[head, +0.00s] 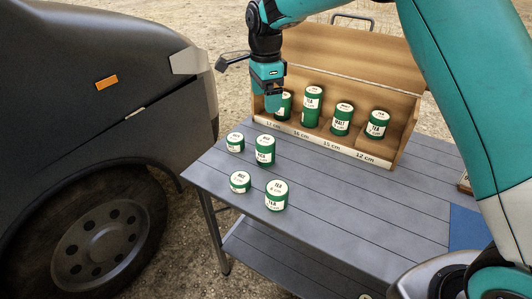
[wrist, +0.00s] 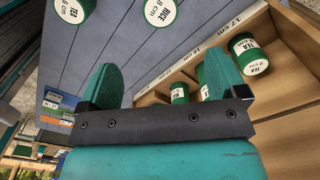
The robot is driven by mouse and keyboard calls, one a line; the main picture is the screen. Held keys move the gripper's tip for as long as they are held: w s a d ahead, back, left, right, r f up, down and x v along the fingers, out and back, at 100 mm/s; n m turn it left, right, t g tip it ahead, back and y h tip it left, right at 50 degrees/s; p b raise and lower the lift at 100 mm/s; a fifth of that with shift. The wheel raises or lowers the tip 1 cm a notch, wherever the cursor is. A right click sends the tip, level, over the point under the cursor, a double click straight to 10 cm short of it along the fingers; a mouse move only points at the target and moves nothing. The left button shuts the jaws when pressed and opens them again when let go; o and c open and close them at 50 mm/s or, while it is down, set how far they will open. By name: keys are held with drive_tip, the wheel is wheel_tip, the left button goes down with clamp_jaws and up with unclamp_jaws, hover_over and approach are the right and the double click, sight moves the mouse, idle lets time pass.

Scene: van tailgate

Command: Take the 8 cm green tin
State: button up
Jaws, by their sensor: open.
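Several green tins with white lids stand loose on the grey slatted table in the head view. A taller tin (head: 265,150) stands behind another taller one marked TEA (head: 276,195); two shorter tins (head: 235,143) (head: 239,182) stand to their left. In the wrist view, a tin at the top edge (wrist: 160,12) seems to read 8 cm; a TEA tin (wrist: 72,11) is left of it. I cannot surely match these lids to the head view. My gripper (head: 272,103) hangs at the wooden box's left end. Its jaws (wrist: 160,75) are open, with nothing between them.
The wooden box (head: 381,160) has an open lid and holds several green tins; its front strip reads 17, 16, 15 and 12 cm. A dark van (head: 120,85) stands left of the table (head: 340,205). A blue patch (head: 466,226) lies at right. The table's middle front is clear.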

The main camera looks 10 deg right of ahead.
sight(266, 140)
wheel_tip(266, 140, down, 17)
drive_tip(key=shift+f+p, duration=0.15)
drive_tip(key=shift+p, duration=0.55)
drive_tip(key=c, duration=1.1)
